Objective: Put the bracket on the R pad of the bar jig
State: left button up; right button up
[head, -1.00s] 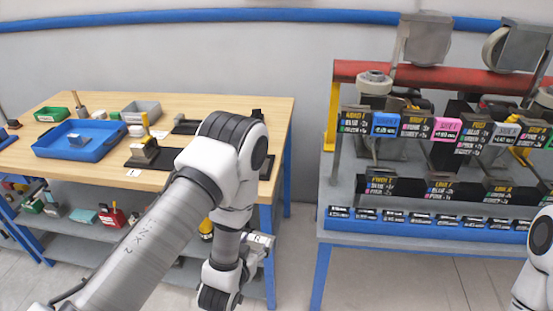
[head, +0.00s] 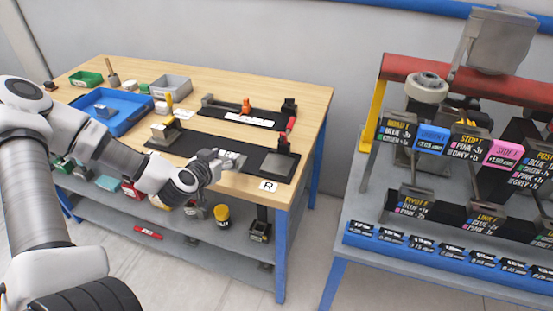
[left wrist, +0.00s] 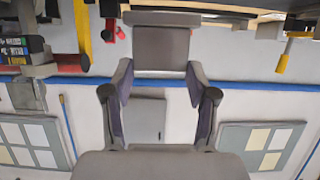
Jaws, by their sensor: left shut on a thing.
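The bar jig (head: 215,149) is a long black base along the bench's front edge. Its R pad (head: 279,166) is a dark grey square at the right end, bare, with a white R card (head: 268,186) in front. A red-handled clamp (head: 287,134) stands behind that pad. My left gripper (head: 212,166) is shut on the grey bracket (head: 232,160), left of the R pad and apart from it. The left wrist view shows the bracket (left wrist: 160,48) as a grey plate between the fingertips (left wrist: 158,82). Its height above the jig is unclear. My right gripper is out of view.
A yellow-handled clamp (head: 168,108) stands at the jig's left end. A second black jig (head: 245,117) with an orange part lies behind. A blue tray (head: 128,124) and a grey bin (head: 172,84) are further left. A rack with price signs (head: 432,139) stands right, across a gap.

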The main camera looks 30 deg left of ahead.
aim_at(241, 167)
pick_arm(q)
jog(key=w+d, duration=0.1)
jog(key=w+b, duration=0.1)
jog(key=w+d, duration=0.1)
jog(key=shift+w+d+f+b, duration=0.35)
jog(key=shift+b, duration=0.05)
jog(key=w+d, duration=0.2)
jog(key=w, duration=0.1)
jog(key=w+d+p, duration=0.1)
jog(key=w, duration=0.1)
jog(key=w+d+f, duration=0.1)
jog(key=w+d, duration=0.1)
jog(key=w, duration=0.1)
jog(key=shift+w+d, duration=0.3)
notch_tip(241, 167, down, 2)
jog(key=shift+s+f+p, duration=0.1)
jog(key=shift+f+p, duration=0.15)
jog(key=shift+p, duration=0.45)
jog(key=shift+a+f, duration=0.1)
jog(key=shift+f, duration=0.4)
jog(key=o, duration=1.6)
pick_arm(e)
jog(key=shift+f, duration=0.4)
